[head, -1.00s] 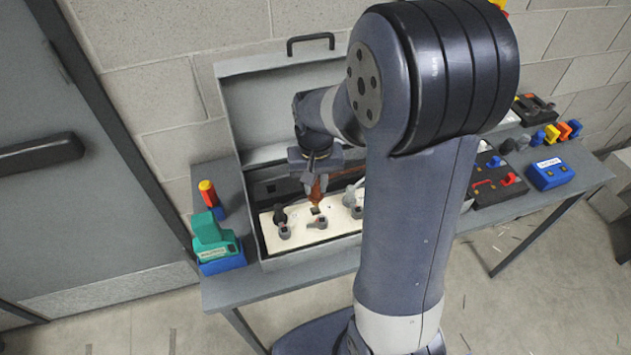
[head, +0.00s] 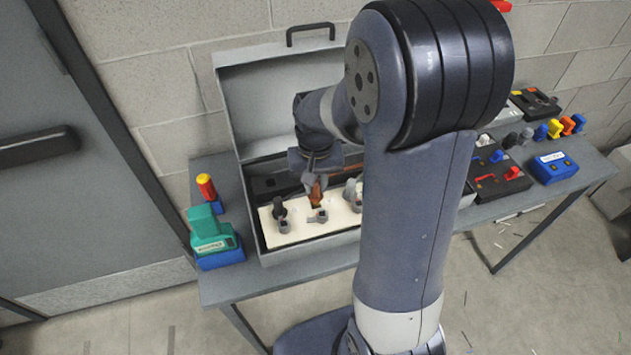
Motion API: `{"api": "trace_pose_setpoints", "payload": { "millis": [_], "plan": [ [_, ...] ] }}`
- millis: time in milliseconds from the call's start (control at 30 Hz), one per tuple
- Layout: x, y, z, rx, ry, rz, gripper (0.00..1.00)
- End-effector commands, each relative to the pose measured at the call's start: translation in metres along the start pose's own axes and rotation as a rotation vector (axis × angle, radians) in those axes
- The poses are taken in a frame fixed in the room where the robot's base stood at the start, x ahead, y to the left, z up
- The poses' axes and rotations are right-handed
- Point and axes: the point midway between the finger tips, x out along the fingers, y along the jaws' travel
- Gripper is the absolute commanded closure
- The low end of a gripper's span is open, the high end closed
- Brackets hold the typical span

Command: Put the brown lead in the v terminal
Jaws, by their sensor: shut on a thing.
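A cream terminal panel (head: 297,233) sits inside an open grey case (head: 252,232) on the bench. My gripper (head: 314,185) is over the panel's middle, shut on the brown lead (head: 317,196). The lead points down, its lower end at the panel's back middle; I cannot tell how deep it sits. A black lead (head: 279,208) stands to the left and a grey lead (head: 351,188) to the right. Terminal letters are too small to read, so I cannot tell which is v.
The case lid (head: 270,100) stands open behind my gripper. A blue box (head: 553,167) and a black tester (head: 498,178) are at right. My arm hides the bench's middle.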

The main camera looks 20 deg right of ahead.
Motion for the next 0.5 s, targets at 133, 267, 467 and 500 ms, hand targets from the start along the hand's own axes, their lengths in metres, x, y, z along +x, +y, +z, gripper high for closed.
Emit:
{"api": "trace_pose_setpoints", "payload": {
  "millis": [133, 267, 467, 500],
  "plan": [
    [-0.0002, 0.0, -0.0001, 0.0, 0.0, 0.0, 1.0],
    [0.0018, 0.0, -0.0001, 0.0, 0.0, 0.0, 1.0],
    [0.008, 0.0, -0.0001, 0.0, 0.0, 0.0, 1.0],
    [0.0092, 0.0, -0.0001, 0.0, 0.0, 0.0, 1.0]
  ]
}}
